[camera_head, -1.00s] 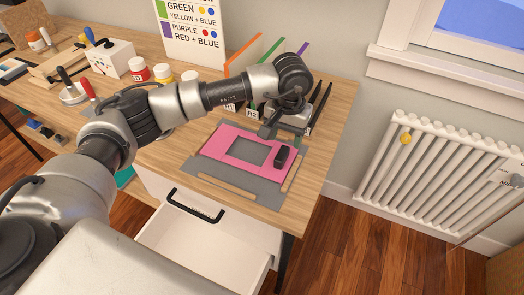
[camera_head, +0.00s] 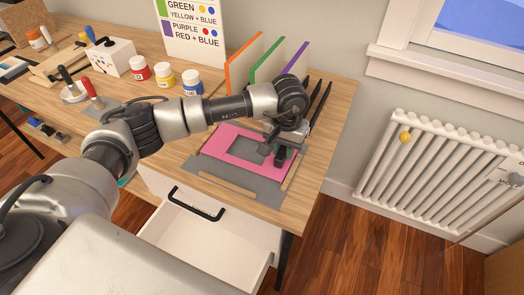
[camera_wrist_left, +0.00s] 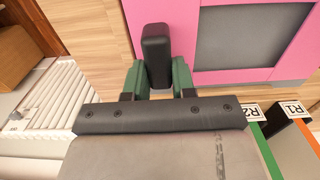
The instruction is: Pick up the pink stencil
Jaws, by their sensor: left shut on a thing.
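The pink stencil (camera_head: 217,147) is a flat frame with a rectangular opening, lying on a grey mat (camera_head: 262,192) near the right end of the wooden desk. A black block-like handle stands on its right side. It shows clearly in the left wrist view (camera_wrist_left: 155,50). My left gripper (camera_head: 281,155) is over the stencil's right side, and its green-padded fingers (camera_wrist_left: 158,75) are shut on the handle from both sides. The stencil looks flat on the mat; I cannot tell whether there is a gap under it. My right gripper is not in view.
Orange, green and purple panels (camera_head: 265,60) stand behind my left arm, with dark slender tools beside them. Paint jars (camera_head: 164,75) stand to the left. An open white drawer (camera_head: 205,245) juts out below the desk's front edge. A white radiator (camera_head: 440,180) is at right.

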